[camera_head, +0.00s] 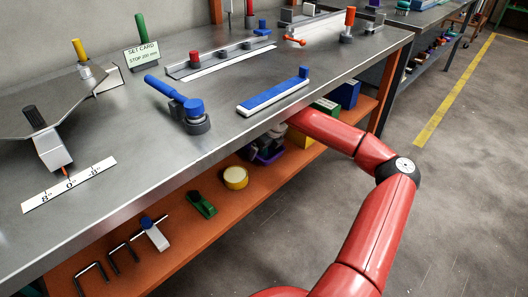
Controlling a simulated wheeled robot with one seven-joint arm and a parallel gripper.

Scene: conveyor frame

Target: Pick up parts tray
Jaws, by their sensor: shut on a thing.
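The far end of my red arm reaches under the front edge of the metal workbench, above the orange lower shelf. The bench top hides my gripper, so neither its fingers nor anything between them can be made out. A small purple tray (271,156) shows on the lower shelf just left of where my arm goes under. It seems to hold small dark and yellowish pieces. The bench edge partly covers it, and I cannot tell whether it is the parts tray or whether my gripper touches it.
The bench top (130,160) overhangs the shelf (190,238). A yellow roll (235,178), a green tool (201,204) and hex keys (122,250) lie left. Green and blue boxes (346,95) stand behind my arm. The floor (460,190) at right is clear.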

